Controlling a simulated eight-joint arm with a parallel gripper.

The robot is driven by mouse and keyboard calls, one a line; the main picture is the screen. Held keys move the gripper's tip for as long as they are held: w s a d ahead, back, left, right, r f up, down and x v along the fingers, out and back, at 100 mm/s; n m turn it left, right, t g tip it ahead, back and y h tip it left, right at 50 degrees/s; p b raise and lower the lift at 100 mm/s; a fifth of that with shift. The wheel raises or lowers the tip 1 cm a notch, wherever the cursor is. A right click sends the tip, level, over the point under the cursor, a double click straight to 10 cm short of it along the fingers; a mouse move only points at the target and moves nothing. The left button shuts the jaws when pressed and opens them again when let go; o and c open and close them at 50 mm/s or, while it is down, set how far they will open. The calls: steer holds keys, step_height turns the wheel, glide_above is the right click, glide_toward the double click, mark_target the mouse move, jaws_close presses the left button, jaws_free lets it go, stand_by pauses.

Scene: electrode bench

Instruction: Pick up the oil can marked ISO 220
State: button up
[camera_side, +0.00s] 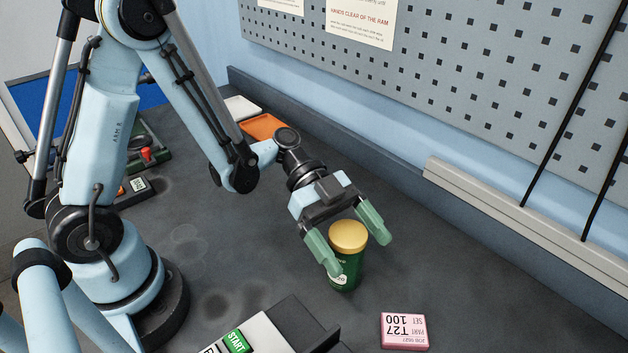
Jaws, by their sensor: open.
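A green can (345,270) with a gold lid stands upright on the dark bench, right of the picture's middle. A white round label shows low on its side, partly hidden by a finger; I can make out only what looks like "20" on it. My gripper (348,248) is open, with its two green fingers on either side of the can, one at its left front and one at its right near the lid. I cannot tell whether either finger touches the can.
A pink card block (404,331) marked T27 100 lies at the front right. A machine with a green START button (236,342) stands at the front. Orange (262,126) and white (243,107) trays lie at the back. A ledge (505,210) runs along the wall. The right bench is clear.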

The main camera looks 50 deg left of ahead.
steer(key=shift+d+f, duration=0.15)
steer(key=shift+d, duration=0.3)
steer(key=c, duration=1.4)
